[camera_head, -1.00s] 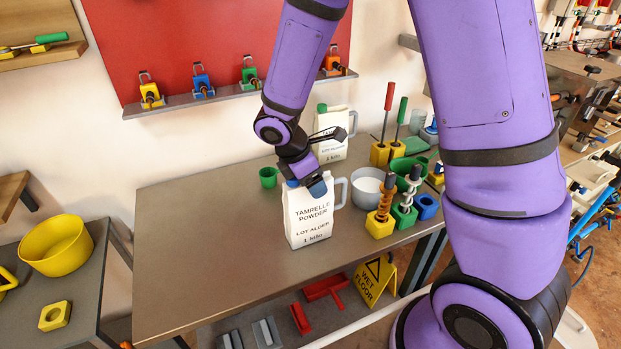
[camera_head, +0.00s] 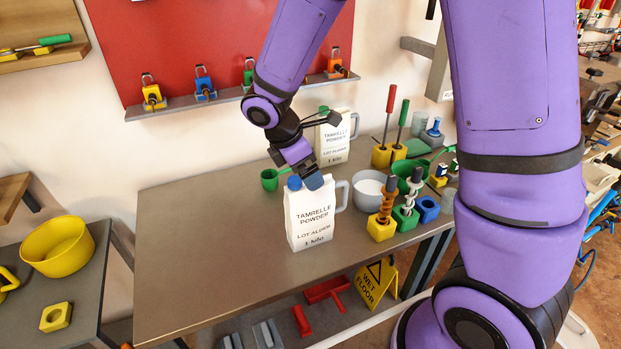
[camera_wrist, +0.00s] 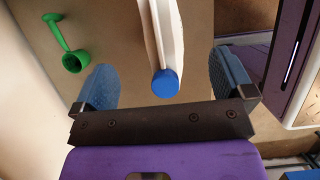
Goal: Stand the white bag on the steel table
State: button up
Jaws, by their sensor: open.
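The white bag (camera_head: 309,218), lettered "TAMRELLE POWDER" and with a grey handle, stands upright on the steel table (camera_head: 215,250). Its blue cap (camera_head: 294,183) shows at the top left. My gripper (camera_head: 305,180) is just above the bag's top. In the wrist view, the open blue fingers (camera_wrist: 163,68) are to either side of the bag (camera_wrist: 163,30) and its blue cap (camera_wrist: 165,83), with a gap on each side. The bag's far side is hidden.
A similar white bag (camera_head: 335,142) with a green cap stands behind. A green scoop (camera_head: 270,179) lies to the left of it. The table's left part is clear.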

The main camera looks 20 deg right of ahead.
jog(key=v, duration=0.7)
jog(key=shift+r, duration=0.15)
jog(key=s+d+r+m+t+y, duration=0.2)
jog(key=s+d+r+m, duration=0.3)
jog(key=s+r+m, duration=0.2)
jog(key=s+d+r+m+t+y, duration=0.2)
jog(key=s+d+r+m, duration=0.3)
jog(key=s+r+m, duration=0.3)
jog(key=shift+s+d+r+m+t, duration=0.35)
jog(key=shift+s+m+t, duration=0.35)
jog(key=shift+s+m, duration=1.5)
jog(key=shift+s+n, duration=0.7)
jog(key=shift+c, duration=0.3)
